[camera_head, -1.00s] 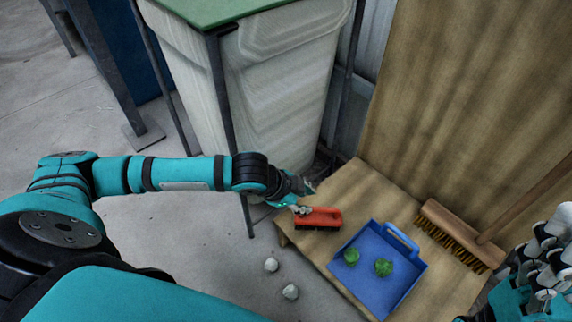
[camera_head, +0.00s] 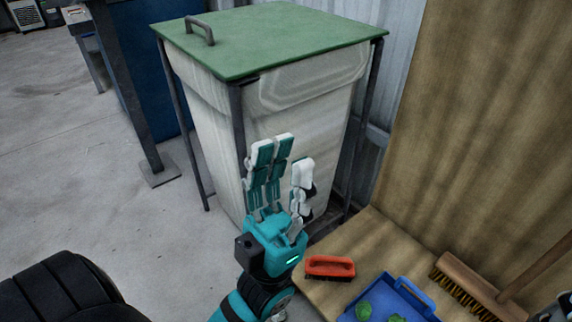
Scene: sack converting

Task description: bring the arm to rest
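My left gripper (camera_head: 284,165) is raised in front of the white sack bin, fingers pointing up and spread apart, with nothing between them. Its teal wrist is just left of the red brush (camera_head: 330,267), which lies on the wooden board apart from the gripper.
The white bin (camera_head: 215,150) has a green lid (camera_head: 265,40) and stands in a dark metal frame. A blue dustpan (camera_head: 420,298) with green crumpled pieces (camera_head: 363,310) lies on the wooden board (camera_head: 372,240). A broom (camera_head: 470,285) lies to the right.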

